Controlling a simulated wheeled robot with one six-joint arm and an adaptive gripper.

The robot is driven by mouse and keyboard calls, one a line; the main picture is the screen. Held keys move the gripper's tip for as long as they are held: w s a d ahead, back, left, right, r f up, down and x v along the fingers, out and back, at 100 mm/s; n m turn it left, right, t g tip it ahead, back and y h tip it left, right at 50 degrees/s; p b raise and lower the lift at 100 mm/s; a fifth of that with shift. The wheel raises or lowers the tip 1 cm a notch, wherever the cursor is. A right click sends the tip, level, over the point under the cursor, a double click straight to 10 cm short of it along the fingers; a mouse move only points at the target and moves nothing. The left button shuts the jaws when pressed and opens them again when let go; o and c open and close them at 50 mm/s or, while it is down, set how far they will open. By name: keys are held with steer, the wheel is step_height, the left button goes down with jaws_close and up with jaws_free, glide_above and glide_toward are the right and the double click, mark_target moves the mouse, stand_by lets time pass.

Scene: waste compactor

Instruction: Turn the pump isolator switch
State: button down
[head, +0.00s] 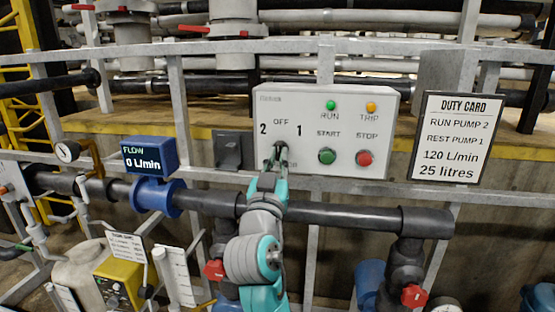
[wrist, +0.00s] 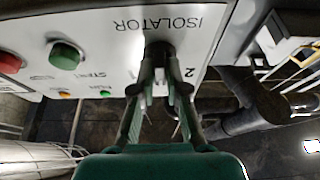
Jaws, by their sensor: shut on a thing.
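The pump control box (head: 310,95) is pale grey and hangs on the rail in the middle of the head view. Its isolator switch, a dark knob (wrist: 159,47), sits at the box's lower left, below the marks 2, OFF and 1. My gripper (head: 281,153) reaches up to it from below and is shut on it. In the wrist view my gripper's fingers (wrist: 161,72) close on both sides of the knob, under the upside-down word ISOLATOR. The fingers cover most of the knob, so I cannot tell which mark it points to.
Right of the switch are the green START button (head: 327,156) and red STOP button (head: 364,158), under green RUN and orange TRIP lamps. A blue flow display (head: 149,156) reads 0 L/min. The duty card (head: 457,137) says run pump 2. A black pipe (head: 340,217) runs below.

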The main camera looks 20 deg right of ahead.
steer(key=c, duration=1.2)
jaws_free()
steer(key=v, duration=1.2)
